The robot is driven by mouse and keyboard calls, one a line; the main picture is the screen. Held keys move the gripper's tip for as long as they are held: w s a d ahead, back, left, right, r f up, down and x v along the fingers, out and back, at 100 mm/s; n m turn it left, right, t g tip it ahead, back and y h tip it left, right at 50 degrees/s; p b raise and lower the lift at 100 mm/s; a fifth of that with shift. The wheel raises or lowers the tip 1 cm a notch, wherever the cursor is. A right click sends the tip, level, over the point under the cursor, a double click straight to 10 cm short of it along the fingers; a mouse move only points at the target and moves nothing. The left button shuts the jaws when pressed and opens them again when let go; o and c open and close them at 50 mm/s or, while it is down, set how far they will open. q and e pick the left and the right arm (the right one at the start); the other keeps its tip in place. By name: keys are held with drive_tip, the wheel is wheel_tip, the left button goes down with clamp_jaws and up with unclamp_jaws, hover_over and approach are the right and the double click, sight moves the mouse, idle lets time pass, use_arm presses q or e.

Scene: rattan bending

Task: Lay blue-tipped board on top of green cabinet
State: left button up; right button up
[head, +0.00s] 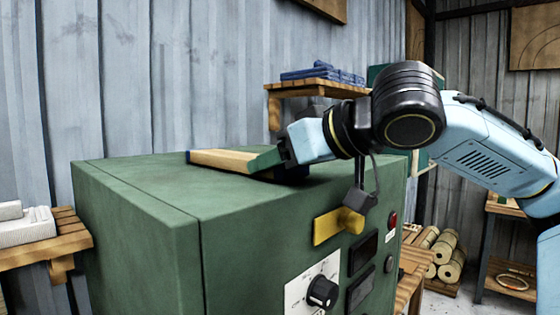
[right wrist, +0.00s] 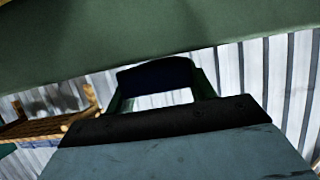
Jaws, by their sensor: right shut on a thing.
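My left gripper is out of view.
The cabinet front has a yellow handle (head: 338,226), a black knob (head: 322,291) and a red button (head: 393,219). A wooden shelf (head: 317,88) with folded blue cloth stands behind. A wooden bench (head: 45,252) is at left, rolled bundles (head: 447,257) at right. The cabinet top's front left is clear.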

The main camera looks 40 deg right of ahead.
drive_tip(key=shift+f, duration=0.15)
drive_tip(key=o, duration=1.1)
drive_tip(key=shift+c, duration=0.2)
drive_tip(key=shift+o, duration=0.2)
drive_tip(key=shift+s+r, duration=0.1)
drive_tip(key=shift+r, duration=0.2)
drive_tip(key=v, duration=1.1)
drive_tip(key=shift+s, duration=0.4)
